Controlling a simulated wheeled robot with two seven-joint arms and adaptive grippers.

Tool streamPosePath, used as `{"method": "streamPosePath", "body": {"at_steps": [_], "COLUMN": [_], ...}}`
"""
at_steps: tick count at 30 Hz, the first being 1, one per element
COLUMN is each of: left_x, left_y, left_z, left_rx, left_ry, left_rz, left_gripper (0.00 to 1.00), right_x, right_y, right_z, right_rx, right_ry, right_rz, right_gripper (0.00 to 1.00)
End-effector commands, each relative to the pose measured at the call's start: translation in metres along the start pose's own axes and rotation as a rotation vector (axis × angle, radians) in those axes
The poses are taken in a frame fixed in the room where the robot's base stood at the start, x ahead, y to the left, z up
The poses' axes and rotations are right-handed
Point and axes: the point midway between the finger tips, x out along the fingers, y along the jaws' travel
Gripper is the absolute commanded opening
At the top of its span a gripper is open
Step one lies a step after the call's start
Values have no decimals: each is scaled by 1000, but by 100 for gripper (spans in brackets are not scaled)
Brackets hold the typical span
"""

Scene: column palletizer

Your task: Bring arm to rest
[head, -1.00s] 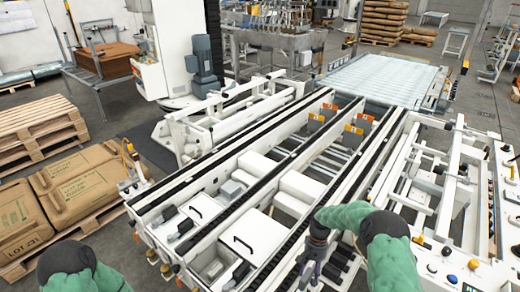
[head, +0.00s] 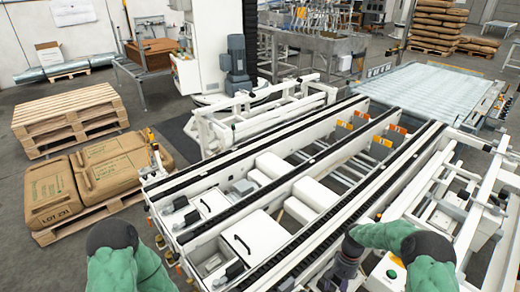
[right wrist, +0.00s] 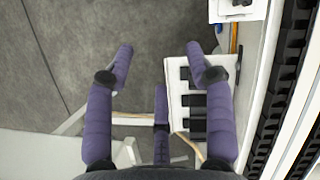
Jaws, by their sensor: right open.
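My right arm, with a green sleeve, comes in at the lower right of the head view. Its dark right gripper (head: 340,272) hangs over the near end of the white conveyor frame (head: 190,240), partly cut off by the lower edge. In the right wrist view the right gripper (right wrist: 160,50) has its purple-grey fingers spread wide, with nothing between them. Below them are grey floor and white machine parts. My left arm (head: 125,265) shows only as a green sleeve and dark joint at the lower left; its gripper is out of view.
Brown sacks (head: 110,165) lie on a pallet at the left, with empty stacked pallets (head: 70,118) behind them. A white machine frame (head: 490,190) stands at the right. A roller bed (head: 430,90) lies at the back. Grey floor is clear at the far left.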

Motion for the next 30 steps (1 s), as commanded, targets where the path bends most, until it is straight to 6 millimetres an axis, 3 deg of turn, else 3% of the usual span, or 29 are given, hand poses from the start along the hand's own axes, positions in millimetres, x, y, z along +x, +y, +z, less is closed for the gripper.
{"method": "streamPosePath", "body": {"at_steps": [8, 14, 21, 30], "left_x": [0, 0, 0, 0], "left_y": [0, 0, 0, 0], "left_z": [-1, 0, 0, 0], "left_rx": [-1, -1, -1, -1], "left_ry": [1, 1, 1, 1], "left_rz": [0, 0, 0, 0], "left_gripper": [40, 40, 40, 40], "right_x": [37, 74, 129, 170], "right_y": [-19, -36, -57, -61], "right_z": [15, 38, 90, 165], "right_rx": [-55, -100, -156, -190], "right_ry": [20, 44, 100, 189], "right_rz": [-56, -115, -203, -259], "right_gripper": [54, 54, 54, 54]}}
